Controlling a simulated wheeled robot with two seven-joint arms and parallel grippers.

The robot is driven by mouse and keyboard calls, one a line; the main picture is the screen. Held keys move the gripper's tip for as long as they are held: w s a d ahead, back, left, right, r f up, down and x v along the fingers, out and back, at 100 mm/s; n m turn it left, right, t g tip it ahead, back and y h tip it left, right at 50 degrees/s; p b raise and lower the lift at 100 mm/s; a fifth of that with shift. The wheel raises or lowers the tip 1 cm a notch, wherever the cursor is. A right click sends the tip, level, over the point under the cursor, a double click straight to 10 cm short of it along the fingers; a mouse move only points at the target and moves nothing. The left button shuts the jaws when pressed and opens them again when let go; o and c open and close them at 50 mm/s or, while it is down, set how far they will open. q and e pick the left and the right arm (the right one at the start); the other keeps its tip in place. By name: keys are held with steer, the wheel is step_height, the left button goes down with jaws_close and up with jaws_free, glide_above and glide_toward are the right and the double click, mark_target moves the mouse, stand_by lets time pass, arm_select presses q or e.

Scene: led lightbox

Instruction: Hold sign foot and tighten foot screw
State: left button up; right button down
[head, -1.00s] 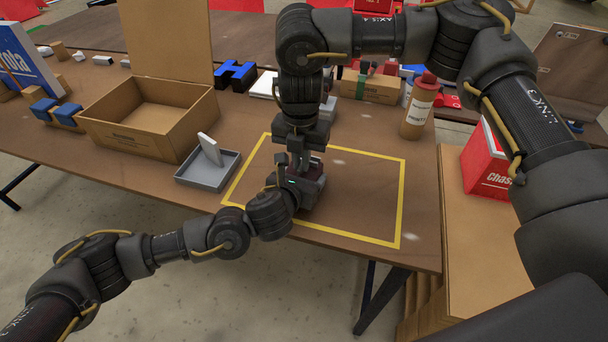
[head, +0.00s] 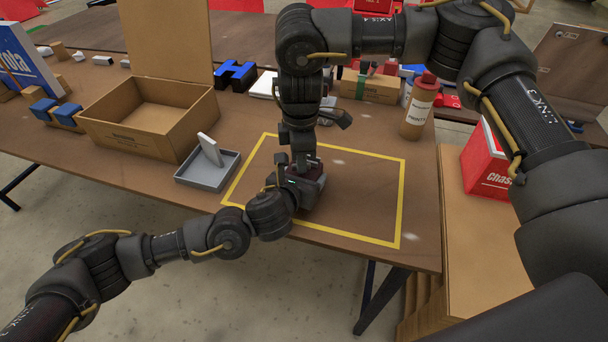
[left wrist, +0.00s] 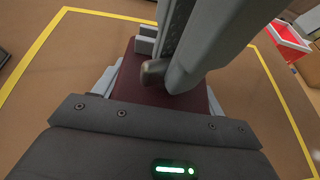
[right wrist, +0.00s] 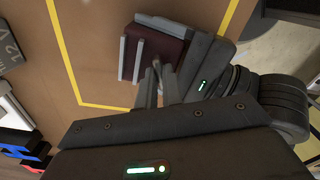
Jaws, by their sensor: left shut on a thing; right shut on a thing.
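The sign foot is a dark red block (left wrist: 133,82) standing inside the yellow outline. It also shows in the right wrist view (right wrist: 170,52). My left gripper (head: 305,188) is shut on the sign foot, with a grey finger along each side. The foot screw is a small brownish knob (left wrist: 154,70) on the foot; it also shows in the right wrist view (right wrist: 157,66). My right gripper (right wrist: 159,88) comes from above with its fingers close together at the screw. In the head view, my grippers mostly hide the foot and screw.
A grey tray (head: 190,183) with a white piece (head: 210,150) lies left of the yellow outline (head: 403,205). An open cardboard box (head: 92,128) stands further left. A brown bottle (head: 418,105) stands at the right. The table inside the outline is otherwise clear.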

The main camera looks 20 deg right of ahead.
steer(key=c, duration=1.5)
jaws_free()
